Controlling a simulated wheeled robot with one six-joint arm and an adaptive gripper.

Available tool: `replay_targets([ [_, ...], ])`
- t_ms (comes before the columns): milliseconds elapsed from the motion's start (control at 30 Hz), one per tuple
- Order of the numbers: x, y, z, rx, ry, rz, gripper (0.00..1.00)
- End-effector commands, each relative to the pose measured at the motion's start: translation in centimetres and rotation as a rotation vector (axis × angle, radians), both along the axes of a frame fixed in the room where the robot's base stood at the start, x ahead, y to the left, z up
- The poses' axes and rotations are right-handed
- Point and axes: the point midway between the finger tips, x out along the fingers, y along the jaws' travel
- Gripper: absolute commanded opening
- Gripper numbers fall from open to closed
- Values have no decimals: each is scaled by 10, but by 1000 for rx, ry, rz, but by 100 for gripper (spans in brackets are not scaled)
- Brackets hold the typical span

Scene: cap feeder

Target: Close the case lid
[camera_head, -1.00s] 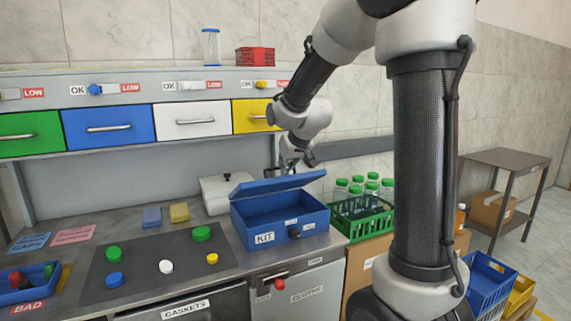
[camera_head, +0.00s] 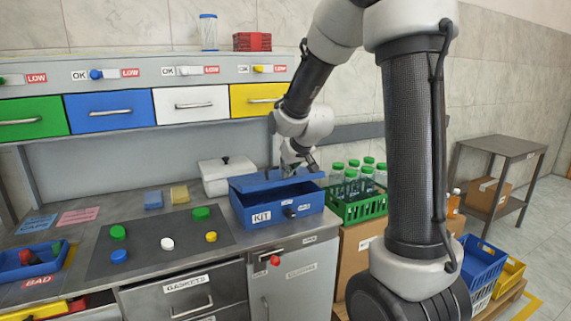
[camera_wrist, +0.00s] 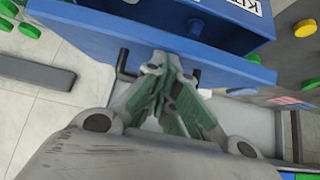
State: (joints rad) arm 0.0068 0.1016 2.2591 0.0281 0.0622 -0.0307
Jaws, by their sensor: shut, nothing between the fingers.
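The blue case (camera_head: 248,215) with a KIT label stands on the counter. Its blue lid (camera_head: 262,181) is tilted partly down over it, and a dark gap shows between the lid and the front wall. My gripper (camera_head: 297,170) is shut and empty at the lid's right rear part in the head view. In the wrist view, my closed fingertips (camera_wrist: 163,66) are at the edge of the blue lid (camera_wrist: 90,28); I cannot tell whether they touch. The KIT label (camera_wrist: 248,6) shows at the top there. The fingers hide part of the lid edge.
A white box (camera_head: 214,178) stands behind and left of the case. A green crate (camera_head: 362,207) of green-capped bottles is close on its right. Left is a dark mat (camera_head: 140,245) with several coloured caps. Drawers (camera_head: 190,104) hang above the back of the counter.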

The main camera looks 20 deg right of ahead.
Motion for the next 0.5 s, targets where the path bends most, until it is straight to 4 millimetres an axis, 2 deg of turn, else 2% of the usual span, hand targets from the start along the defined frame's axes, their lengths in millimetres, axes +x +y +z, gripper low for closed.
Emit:
replay_targets([
  [500,-7,0,-17,1,1,-1,0],
])
